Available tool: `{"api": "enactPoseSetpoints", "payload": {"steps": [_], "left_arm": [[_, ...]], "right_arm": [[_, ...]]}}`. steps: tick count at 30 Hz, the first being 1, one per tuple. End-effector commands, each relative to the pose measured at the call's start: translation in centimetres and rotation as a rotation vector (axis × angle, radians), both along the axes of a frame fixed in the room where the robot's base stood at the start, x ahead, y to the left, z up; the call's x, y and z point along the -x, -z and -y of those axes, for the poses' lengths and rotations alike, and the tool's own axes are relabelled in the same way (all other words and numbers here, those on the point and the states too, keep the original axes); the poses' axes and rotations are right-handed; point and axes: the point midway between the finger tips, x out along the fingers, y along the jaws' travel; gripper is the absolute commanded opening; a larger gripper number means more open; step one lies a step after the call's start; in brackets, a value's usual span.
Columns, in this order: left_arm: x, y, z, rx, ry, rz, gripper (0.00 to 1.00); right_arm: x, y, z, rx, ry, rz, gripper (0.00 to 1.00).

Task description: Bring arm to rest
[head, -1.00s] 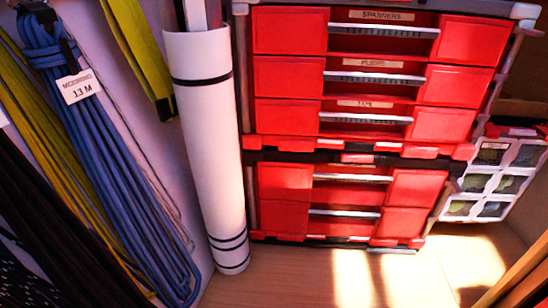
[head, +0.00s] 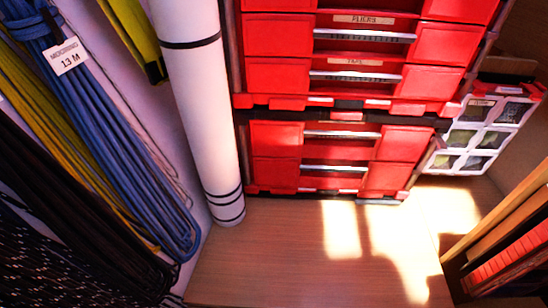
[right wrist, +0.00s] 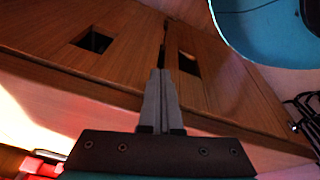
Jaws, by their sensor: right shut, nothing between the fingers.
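My right gripper (right wrist: 162,72) shows in the right wrist view with its two grey fingers together and nothing between them. It points towards brown wooden panels (right wrist: 125,65) with dark square cut-outs. I cannot tell whether the fingertips touch the wood. Neither of my arms shows in the head view, and my left gripper is in no frame.
Coiled blue rope (head: 110,120) tagged 13 M hangs at left, beside a white tube (head: 200,100). Red drawer units (head: 278,37) and a clear-lidded organiser (head: 480,135) stand behind. Bare wooden surface (head: 270,250) lies in front. A light-blue round object (right wrist: 270,30) is near my right gripper.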

Motion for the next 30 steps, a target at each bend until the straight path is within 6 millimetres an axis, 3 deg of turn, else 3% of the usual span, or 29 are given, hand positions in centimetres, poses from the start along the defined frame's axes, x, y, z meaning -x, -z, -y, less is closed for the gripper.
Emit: {"api": "enactPoseSetpoints", "payload": {"steps": [6, 15, 21, 30], "left_arm": [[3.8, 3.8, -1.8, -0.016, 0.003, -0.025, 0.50], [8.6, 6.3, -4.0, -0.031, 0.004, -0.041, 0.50], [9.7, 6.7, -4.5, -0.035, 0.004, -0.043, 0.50], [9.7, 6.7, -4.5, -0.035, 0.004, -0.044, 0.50]], "right_arm": [[3.8, 3.8, 1.8, 0.016, -0.003, -0.025, 0.00], [8.6, 6.4, 4.0, 0.032, -0.005, -0.041, 0.00], [9.7, 6.7, 4.5, 0.035, -0.004, -0.043, 0.00], [9.7, 6.7, 4.5, 0.035, -0.004, -0.044, 0.00]]}}
